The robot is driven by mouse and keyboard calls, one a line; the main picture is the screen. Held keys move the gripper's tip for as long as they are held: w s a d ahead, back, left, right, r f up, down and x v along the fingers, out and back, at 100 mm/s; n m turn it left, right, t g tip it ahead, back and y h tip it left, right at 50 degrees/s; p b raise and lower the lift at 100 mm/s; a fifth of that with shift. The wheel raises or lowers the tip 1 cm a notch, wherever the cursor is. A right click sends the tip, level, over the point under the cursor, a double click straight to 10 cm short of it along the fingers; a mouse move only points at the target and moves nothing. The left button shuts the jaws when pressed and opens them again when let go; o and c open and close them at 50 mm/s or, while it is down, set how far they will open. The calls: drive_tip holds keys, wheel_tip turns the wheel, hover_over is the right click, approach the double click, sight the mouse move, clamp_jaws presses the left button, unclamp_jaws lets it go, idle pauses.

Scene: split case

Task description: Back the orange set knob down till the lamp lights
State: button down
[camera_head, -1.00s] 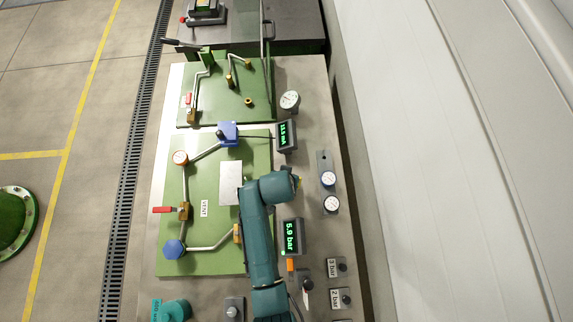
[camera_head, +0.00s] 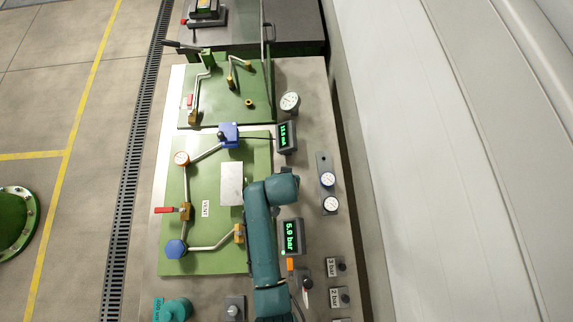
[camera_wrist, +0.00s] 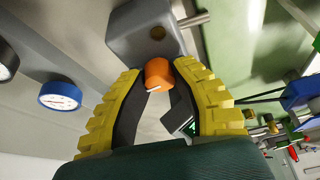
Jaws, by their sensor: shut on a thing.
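In the wrist view, the orange set knob (camera_wrist: 160,70) sticks out of a grey block (camera_wrist: 128,35). A white mark shows on its near face. My gripper (camera_wrist: 160,76) has its yellow, dark-lined fingers closed on both sides of the knob. In the head view, my arm hides the gripper and the knob. A display (camera_head: 291,237) there reads 5.9 bar in green, with a small green light at its lower left corner. I cannot tell whether that light is the task's lamp.
A second display (camera_head: 286,137) stands farther back. Round gauges (camera_head: 328,180) stand to the right, and one blue-rimmed gauge (camera_wrist: 60,96) shows left in the wrist view. A green panel (camera_head: 215,260) with pipes and a red-handled valve lies left of my arm.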

drive_tip(key=c, duration=0.8)
unclamp_jaws()
drive_tip(key=v, duration=1.2)
drive_tip(key=shift+w, duration=0.1)
